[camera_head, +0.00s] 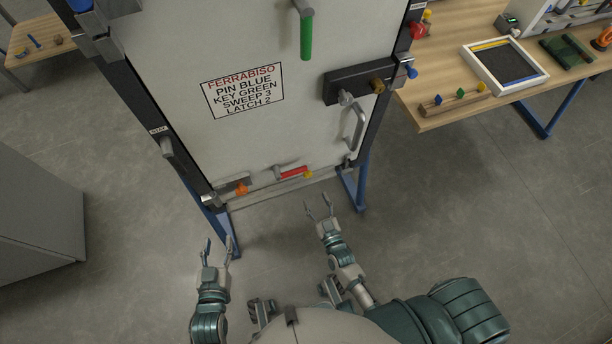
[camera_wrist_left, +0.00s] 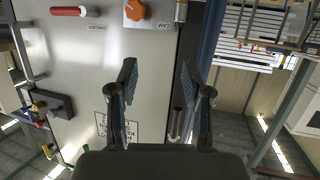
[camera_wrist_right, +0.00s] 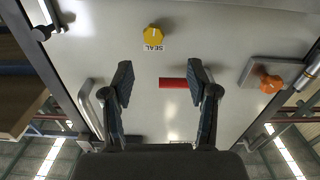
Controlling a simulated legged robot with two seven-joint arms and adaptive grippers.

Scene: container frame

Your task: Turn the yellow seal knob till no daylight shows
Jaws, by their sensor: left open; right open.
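The yellow seal knob (camera_head: 308,174) is low on the white door panel (camera_head: 270,125), right of a red bar handle. In the right wrist view the faceted yellow knob (camera_wrist_right: 153,36), with a white mark and a SEAL label (camera_wrist_right: 153,47), is near the top. My right gripper (camera_head: 318,205) is open and empty, apart from the knob and below it in the head view. My left gripper (camera_head: 218,242) is open and empty, lower left, before the door frame. I cannot make out daylight at the door edge.
An orange CAM knob (camera_head: 240,189) and the red handle (camera_head: 292,172) are near the yellow knob. A grey pull handle (camera_head: 354,128) sticks out at the door's right. A wooden table (camera_head: 440,85) stands right, a grey cabinet (camera_head: 40,205) left. The floor before the door is clear.

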